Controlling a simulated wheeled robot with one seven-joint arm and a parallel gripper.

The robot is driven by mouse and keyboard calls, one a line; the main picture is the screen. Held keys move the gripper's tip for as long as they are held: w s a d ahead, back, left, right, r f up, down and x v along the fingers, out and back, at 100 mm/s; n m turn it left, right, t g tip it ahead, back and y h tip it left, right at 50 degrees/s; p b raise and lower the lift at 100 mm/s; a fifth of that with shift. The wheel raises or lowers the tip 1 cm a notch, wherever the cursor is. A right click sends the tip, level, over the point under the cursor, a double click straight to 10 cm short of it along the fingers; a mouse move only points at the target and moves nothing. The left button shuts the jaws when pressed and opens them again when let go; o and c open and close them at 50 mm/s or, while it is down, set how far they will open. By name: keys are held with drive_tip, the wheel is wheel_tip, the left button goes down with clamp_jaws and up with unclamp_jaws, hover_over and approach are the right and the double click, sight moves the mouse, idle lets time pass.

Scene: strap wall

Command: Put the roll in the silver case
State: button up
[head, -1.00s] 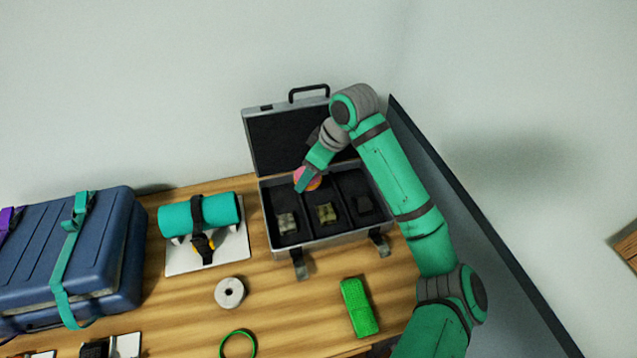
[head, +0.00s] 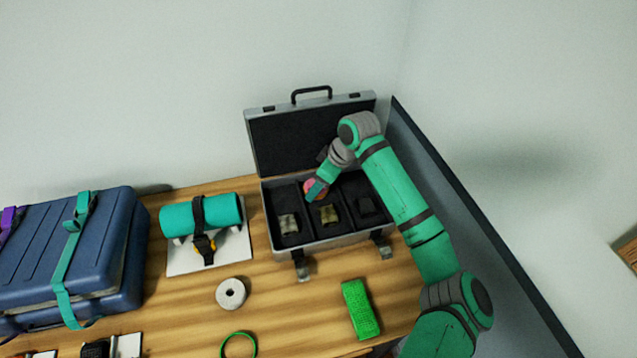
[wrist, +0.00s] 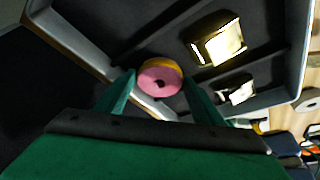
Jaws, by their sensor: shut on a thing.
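The silver case (head: 334,243) stands open on the table, its lid leaning back towards the wall. Its dark inside has three compartments. My gripper (head: 315,190) is shut on a small pink and orange roll (head: 310,184) and holds it over the back of the case, near the middle compartment. In the wrist view the pink roll (wrist: 160,80) sits between the two green fingertips, its round face and centre hole showing. Dark case lining lies beyond it. I cannot tell how high it is above the case floor.
A grey ring (head: 231,294), green block (head: 360,308), strapped teal cylinder (head: 215,214) and blue suitcase (head: 70,255) are on the table. A dark-edged panel borders the right.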

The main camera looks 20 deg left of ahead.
drive_tip(key=shift+d, duration=0.2)
drive_tip(key=o, duration=0.4)
drive_tip(key=shift+d, duration=0.2)
drive_tip(key=shift+a, duration=0.15)
drive_tip(key=shift+r, duration=0.25)
drive_tip(key=v, duration=1.1)
drive_tip(key=shift+r, duration=0.25)
drive_tip(key=shift+d, duration=0.25)
